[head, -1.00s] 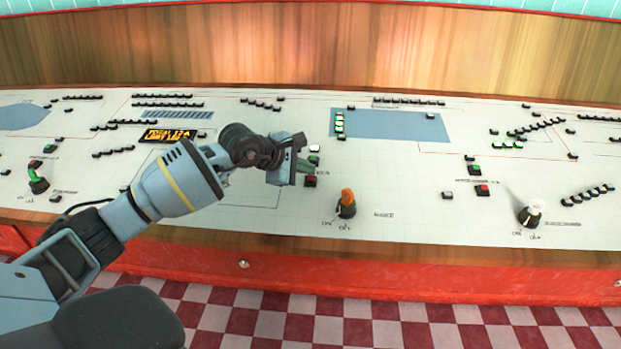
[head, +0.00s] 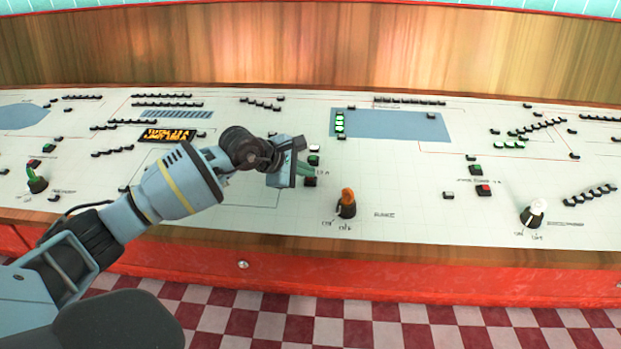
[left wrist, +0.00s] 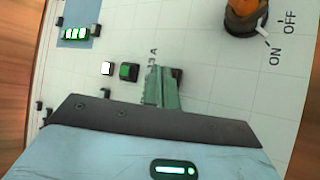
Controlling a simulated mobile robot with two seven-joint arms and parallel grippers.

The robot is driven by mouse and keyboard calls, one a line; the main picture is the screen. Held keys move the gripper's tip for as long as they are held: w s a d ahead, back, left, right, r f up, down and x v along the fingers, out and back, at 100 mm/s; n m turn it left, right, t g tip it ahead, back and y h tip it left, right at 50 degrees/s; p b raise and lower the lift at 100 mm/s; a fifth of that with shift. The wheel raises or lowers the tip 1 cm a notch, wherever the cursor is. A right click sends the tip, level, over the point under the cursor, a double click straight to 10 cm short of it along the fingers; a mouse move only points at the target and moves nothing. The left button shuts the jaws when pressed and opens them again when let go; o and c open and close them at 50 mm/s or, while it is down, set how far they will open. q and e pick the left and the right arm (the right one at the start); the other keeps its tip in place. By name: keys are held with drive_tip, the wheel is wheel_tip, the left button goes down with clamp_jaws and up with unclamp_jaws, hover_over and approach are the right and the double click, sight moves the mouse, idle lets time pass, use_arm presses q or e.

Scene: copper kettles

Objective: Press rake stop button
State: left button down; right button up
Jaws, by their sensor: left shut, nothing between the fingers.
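My left gripper (head: 305,168) is shut and empty, its green fingertips low over the panel at the small button column. The lowest button (head: 310,182), which I take for the rake stop button, has a dark top and stands just in front of the fingertips. In the left wrist view the green fingers (left wrist: 161,88) partly hide this dark button (left wrist: 177,76); I cannot tell whether they touch it. A green button (head: 313,160) and a white button (head: 314,147) stand behind it. My right gripper is out of view.
An orange knob (head: 347,203) with ON and OFF marks stands right of the column; a white knob (head: 533,212) is farther right. Another red button (head: 484,190) sits between them. An amber display (head: 167,136) lies left. The panel's front edge is wooden.

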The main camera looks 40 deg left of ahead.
use_arm(q)
drive_tip(key=shift+f, duration=0.25)
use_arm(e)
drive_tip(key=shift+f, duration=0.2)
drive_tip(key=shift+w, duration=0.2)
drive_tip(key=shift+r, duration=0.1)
use_arm(q)
drive_tip(key=shift+s+r+p, duration=0.1)
drive_tip(key=shift+r+p, duration=0.25)
drive_tip(key=shift+r, duration=0.4)
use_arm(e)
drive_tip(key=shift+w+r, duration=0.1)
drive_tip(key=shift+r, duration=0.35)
use_arm(q)
drive_tip(key=shift+r, duration=0.1)
